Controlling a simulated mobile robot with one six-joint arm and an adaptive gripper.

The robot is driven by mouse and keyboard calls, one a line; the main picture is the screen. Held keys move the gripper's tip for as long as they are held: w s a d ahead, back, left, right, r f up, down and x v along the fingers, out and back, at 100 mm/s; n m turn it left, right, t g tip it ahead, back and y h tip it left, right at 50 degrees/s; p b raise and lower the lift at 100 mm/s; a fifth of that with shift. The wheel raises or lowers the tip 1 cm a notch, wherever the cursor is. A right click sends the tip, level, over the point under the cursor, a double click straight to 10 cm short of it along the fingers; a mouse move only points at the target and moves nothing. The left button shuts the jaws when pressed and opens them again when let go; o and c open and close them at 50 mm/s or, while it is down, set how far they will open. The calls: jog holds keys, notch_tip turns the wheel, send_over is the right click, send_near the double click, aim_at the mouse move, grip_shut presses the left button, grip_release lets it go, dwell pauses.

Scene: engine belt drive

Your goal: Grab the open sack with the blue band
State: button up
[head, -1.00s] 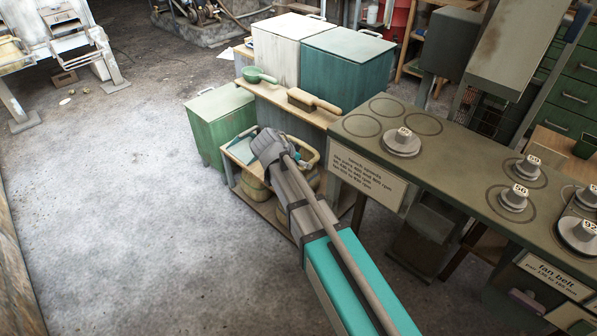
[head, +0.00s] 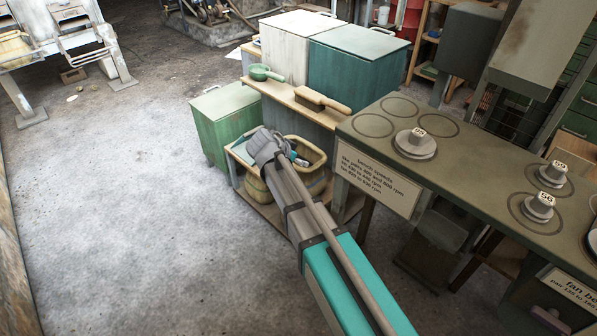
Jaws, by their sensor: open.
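A tan, open-topped container (head: 313,152) that looks like a sack stands on the low shelf beside the bench. My arm hides part of it, and I see no blue band on it for certain. A small blue item shows at its opening, partly behind my arm. Another tan rounded container (head: 12,50) with a pale band stands on the white machine at the far left, cut by the picture edge. My gripper (head: 266,143) is open and appears over the low shelf, overlapping the near container's left side. Its fingertips are hard to make out, and I cannot tell whether it touches anything.
A green bin (head: 225,125) stands left of the shelf. A wooden ledge above holds a green scoop (head: 262,73) and a brush (head: 320,100). The bench (head: 455,165) with several weights fills the right. The concrete floor at left is mostly clear.

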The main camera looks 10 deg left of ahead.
aim_at(313, 166)
jog(key=b+x, duration=0.3)
jog(key=x, duration=0.2)
jog(key=shift+w+d+f+b, duration=0.15)
jog(key=shift+w+f+b, duration=0.05)
jog(key=shift+f+b, duration=0.2)
jog(key=shift+b+x, duration=0.5)
jog(key=shift+x, duration=0.3)
jog(key=shift+w+r, duration=0.1)
jog(key=shift+d, duration=0.1)
jog(key=b+x, duration=0.2)
jog(key=x, duration=0.1)
jog(key=shift+f+b, duration=0.25)
jog(key=shift+b, duration=0.1)
jog(key=shift+b+x, duration=0.6)
jog(key=shift+x, duration=0.3)
jog(key=shift+c, duration=0.2)
grip_shut()
